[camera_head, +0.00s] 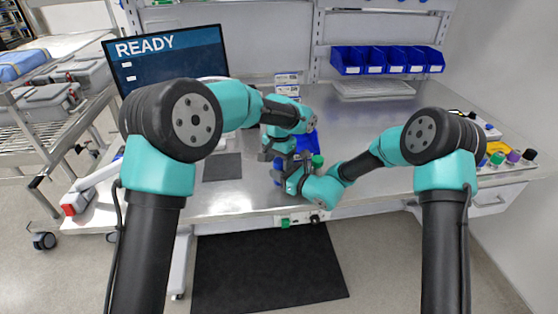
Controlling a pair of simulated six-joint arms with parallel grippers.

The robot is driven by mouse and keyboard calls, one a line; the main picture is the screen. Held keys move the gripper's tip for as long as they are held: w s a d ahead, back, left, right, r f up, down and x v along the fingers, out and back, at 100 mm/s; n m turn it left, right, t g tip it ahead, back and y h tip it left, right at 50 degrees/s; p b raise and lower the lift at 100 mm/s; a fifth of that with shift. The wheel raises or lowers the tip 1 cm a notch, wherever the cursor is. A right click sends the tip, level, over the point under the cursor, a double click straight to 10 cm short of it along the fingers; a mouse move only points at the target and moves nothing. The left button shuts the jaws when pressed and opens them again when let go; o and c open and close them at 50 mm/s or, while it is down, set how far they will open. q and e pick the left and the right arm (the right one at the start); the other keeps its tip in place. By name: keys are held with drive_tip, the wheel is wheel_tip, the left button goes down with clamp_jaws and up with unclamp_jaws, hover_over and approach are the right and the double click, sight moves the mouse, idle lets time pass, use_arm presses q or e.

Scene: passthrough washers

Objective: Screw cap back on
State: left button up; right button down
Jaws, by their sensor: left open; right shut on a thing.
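My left gripper (271,150) is open in the middle of the bench, above and just left of the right gripper. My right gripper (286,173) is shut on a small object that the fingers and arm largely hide. I cannot tell whether it is a cap or a bottle. A green cap-like piece (318,160) shows just right of the grippers, beside my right wrist. I cannot tell what it sits on. A blue holder or tray (309,147) lies behind and under the grippers, partly hidden.
A monitor reading READY (165,60) stands at the left. Blue bins (388,60) and a clear tray (373,90) are at the back. Coloured caps or knobs (513,157) stand at the far right. A dark mat (222,167) lies on the bench left of the grippers. The bench's right half is mostly clear.

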use_arm(q)
drive_tip(key=shift+s+d, duration=0.1)
drive_tip(key=shift+d, duration=0.05)
use_arm(e)
drive_tip(key=shift+a, duration=0.1)
use_arm(q)
wheel_tip(320, 180, up, 12)
idle(0.4)
use_arm(e)
drive_tip(key=c, duration=0.7)
unclamp_jaws()
drive_tip(key=v, duration=1.7)
drive_tip(key=shift+s+d, duration=0.1)
drive_tip(key=shift+d, duration=0.15)
